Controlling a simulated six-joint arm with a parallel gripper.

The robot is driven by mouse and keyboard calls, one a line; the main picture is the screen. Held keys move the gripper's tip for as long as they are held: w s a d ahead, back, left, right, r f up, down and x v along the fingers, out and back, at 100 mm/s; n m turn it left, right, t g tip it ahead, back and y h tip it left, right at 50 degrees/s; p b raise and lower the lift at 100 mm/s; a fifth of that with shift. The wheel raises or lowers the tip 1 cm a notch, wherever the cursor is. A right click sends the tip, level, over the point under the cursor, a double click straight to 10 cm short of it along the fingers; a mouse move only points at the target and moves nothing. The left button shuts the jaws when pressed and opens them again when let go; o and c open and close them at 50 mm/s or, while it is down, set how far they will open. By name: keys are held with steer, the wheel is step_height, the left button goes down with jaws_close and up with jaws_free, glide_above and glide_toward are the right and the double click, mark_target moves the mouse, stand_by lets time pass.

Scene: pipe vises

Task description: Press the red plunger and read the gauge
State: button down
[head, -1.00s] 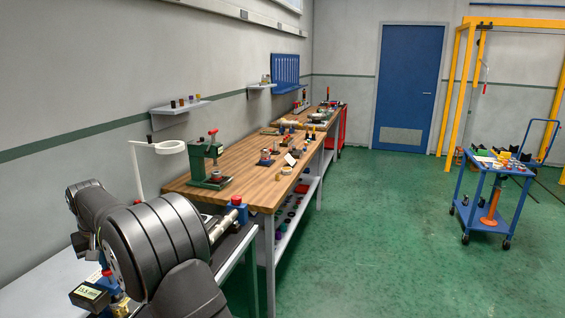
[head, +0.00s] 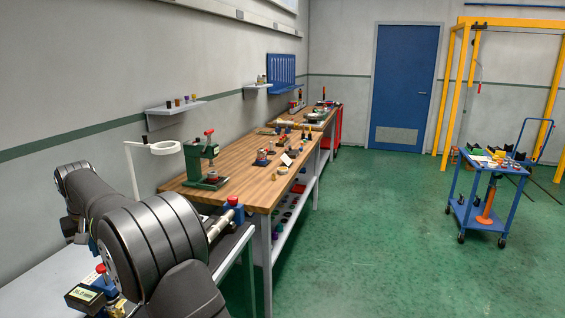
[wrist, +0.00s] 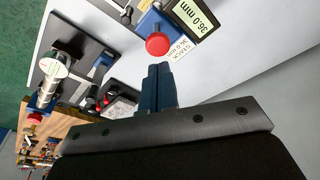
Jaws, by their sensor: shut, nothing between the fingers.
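The red plunger (wrist: 157,44) is a round red knob on a blue body in the wrist view. It also shows in the head view (head: 101,268), at the lower left. Next to it is the gauge (wrist: 193,15), a dark box with a pale display reading 36.0 mm. The gauge in the head view (head: 84,297) is too small to read surely.
A blue vise with a metal pipe (wrist: 54,67) stands on a dark plate left of my fingers. A wooden workbench (head: 232,190) with a green press (head: 205,160) runs along the wall. A blue cart (head: 488,195) stands at right; the green floor between is mostly clear.

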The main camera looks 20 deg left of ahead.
mark_target(101, 265)
steer(key=shift+w+a+v, duration=0.1)
steer(key=shift+a+v, duration=0.05)
steer(key=shift+v, duration=0.75)
steer(key=shift+w+a+v, duration=0.1)
steer(key=shift+a+v, duration=0.05)
steer(key=shift+v, duration=0.7)
steer(key=shift+w+a+v, duration=0.1)
steer(key=shift+a+v, duration=0.05)
steer(key=shift+v, duration=0.75)
steer(key=x, duration=0.2)
steer(key=d+x, duration=0.1)
steer(key=x, duration=0.2)
steer(key=s+x, duration=0.1)
steer(key=x, duration=0.2)
steer(key=shift+d+f, duration=0.2)
steer(key=shift+f, duration=0.15)
steer(key=c, duration=2.2)
jaws_free()
